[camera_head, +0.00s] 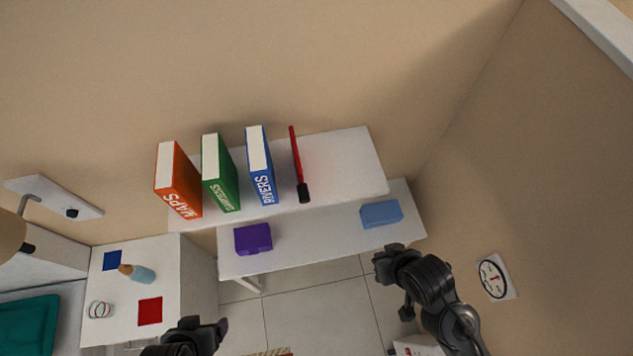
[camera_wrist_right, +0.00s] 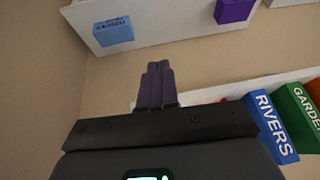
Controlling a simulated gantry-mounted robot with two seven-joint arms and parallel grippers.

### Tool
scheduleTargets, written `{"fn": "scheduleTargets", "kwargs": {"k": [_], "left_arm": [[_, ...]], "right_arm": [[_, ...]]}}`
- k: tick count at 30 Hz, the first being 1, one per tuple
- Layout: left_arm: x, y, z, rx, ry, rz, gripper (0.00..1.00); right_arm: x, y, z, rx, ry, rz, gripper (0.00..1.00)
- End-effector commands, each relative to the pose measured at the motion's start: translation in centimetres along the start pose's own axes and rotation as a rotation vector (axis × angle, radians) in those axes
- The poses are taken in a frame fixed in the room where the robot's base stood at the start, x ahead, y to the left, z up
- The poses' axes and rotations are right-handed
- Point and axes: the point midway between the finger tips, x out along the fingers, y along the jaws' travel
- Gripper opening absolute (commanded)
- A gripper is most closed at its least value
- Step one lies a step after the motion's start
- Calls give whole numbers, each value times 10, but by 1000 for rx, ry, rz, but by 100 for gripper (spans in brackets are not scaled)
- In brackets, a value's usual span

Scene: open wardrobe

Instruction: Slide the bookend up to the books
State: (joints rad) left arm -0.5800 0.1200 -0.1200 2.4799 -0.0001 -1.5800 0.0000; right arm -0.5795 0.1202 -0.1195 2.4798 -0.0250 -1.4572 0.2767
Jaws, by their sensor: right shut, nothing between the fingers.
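The red bookend (camera_head: 296,160) with a black part at its front end stands on the upper white shelf. Left of it stand the blue RIVERS book (camera_head: 261,165), the green GARDENS book (camera_head: 221,172) and the orange MAPS book (camera_head: 180,180). A gap separates the bookend from RIVERS. My right gripper (camera_head: 387,264) is in front of the shelves at the lower right, apart from the bookend; in the right wrist view its fingers (camera_wrist_right: 156,84) are together and empty. Only a sliver of red shows there behind my gripper body. My left gripper (camera_head: 212,331) is at the bottom; its jaw opening is unclear.
The upper shelf (camera_head: 350,165) is bare right of the bookend. The lower shelf (camera_head: 310,245) holds a purple box (camera_head: 253,239) and a blue box (camera_head: 381,214). A white cabinet (camera_head: 190,290) with a bottle (camera_head: 140,273) stands left. A wall with a gauge (camera_head: 494,279) is right.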

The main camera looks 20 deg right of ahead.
Motion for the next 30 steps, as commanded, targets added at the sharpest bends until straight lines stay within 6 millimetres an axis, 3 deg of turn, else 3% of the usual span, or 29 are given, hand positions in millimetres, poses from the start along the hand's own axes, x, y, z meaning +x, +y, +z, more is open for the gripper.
{"fn": "scheduleTargets", "kwargs": {"k": [5, 10, 12, 15, 17, 20, 23, 26, 30], "left_arm": [[0, 0, 0, 0, 0, 0, 78], [6, 0, 2, 0, 0, 0, 78], [11, 0, 4, 0, 0, 0, 78], [20, 1, 7, 0, 0, 0, 78], [27, 1, 9, 0, 0, 0, 78], [38, 1, 12, 0, 0, -1, 78], [48, 1, 16, 0, 0, -1, 78], [59, 2, 19, 1, 0, -1, 78], [72, 2, 23, 1, -1, -1, 78]], "right_arm": [[15, -43, -30, 250, 197, -176, 0], [31, -122, -34, 406, 243, -561, 0], [33, -156, -31, 435, 193, -752, 0], [33, -190, -18, 441, 27, -997, 0], [35, -198, -7, 430, -120, -1104, 0], [40, -187, 5, 406, -377, -1181, 0], [47, -156, 1, 386, -581, -1157, 0], [52, -116, -19, 371, -700, -1086, 0], [53, -58, -67, 329, -709, -972, 0]]}}
